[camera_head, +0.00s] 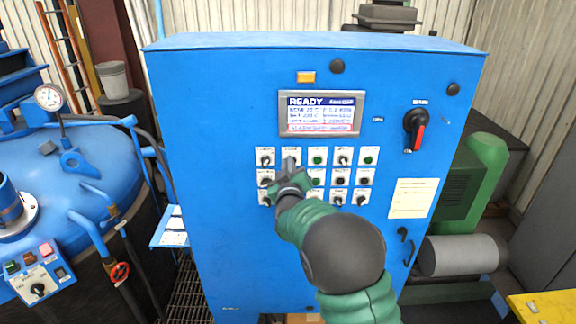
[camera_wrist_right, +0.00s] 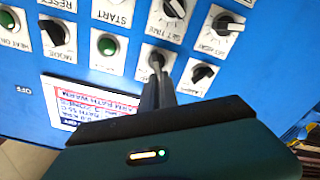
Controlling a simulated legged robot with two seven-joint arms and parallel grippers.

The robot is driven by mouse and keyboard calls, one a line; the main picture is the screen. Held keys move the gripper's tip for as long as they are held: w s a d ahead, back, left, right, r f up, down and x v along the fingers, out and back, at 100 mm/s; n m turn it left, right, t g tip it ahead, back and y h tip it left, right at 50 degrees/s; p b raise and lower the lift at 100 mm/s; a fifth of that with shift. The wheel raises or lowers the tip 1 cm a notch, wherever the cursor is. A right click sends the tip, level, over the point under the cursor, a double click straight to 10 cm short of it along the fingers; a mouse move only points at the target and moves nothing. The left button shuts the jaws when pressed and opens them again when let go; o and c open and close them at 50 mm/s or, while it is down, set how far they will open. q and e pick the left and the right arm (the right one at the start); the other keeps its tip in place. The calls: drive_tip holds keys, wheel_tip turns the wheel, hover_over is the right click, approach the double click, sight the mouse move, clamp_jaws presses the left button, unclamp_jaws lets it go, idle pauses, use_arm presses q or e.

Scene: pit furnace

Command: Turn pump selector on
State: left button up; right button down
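A blue control cabinet (camera_head: 230,110) stands in front of me with rows of knobs and green buttons under its screen. My right gripper (camera_head: 290,168) reaches the top row, second from the left. In the right wrist view, which is upside down, the gripper's dark fingers (camera_wrist_right: 160,85) lie close together with their tips at a small black selector knob (camera_wrist_right: 156,60). They look shut on it, but the contact is partly hidden. The label there is too blurred to read, so I cannot confirm it is the pump selector. My left gripper is not in view.
A screen (camera_head: 322,114) reads READY. A black and red rotary switch (camera_head: 416,130) is at the upper right of the cabinet. Neighbouring knobs (camera_wrist_right: 203,73) and a green button (camera_wrist_right: 107,46) sit close to the fingers. A blue tank (camera_head: 75,165) stands at left.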

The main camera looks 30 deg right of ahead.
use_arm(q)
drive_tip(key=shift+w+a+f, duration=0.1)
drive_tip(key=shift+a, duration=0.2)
use_arm(e)
drive_tip(key=shift+s+d+f, duration=0.1)
drive_tip(key=shift+d+f, duration=0.1)
drive_tip(key=shift+d, duration=0.35)
drive_tip(key=shift+f, duration=0.2)
idle(0.4)
drive_tip(key=c, duration=1.6)
unclamp_jaws()
drive_tip(key=shift+s, duration=0.2)
drive_tip(key=shift+o, duration=0.6)
drive_tip(key=shift+s+d, duration=0.1)
drive_tip(key=shift+d, duration=0.2)
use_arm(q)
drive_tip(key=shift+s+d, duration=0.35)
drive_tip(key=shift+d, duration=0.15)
use_arm(e)
drive_tip(key=shift+a, duration=0.1)
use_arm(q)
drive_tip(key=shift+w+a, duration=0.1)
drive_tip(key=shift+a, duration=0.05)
use_arm(e)
drive_tip(key=shift+a, duration=0.2)
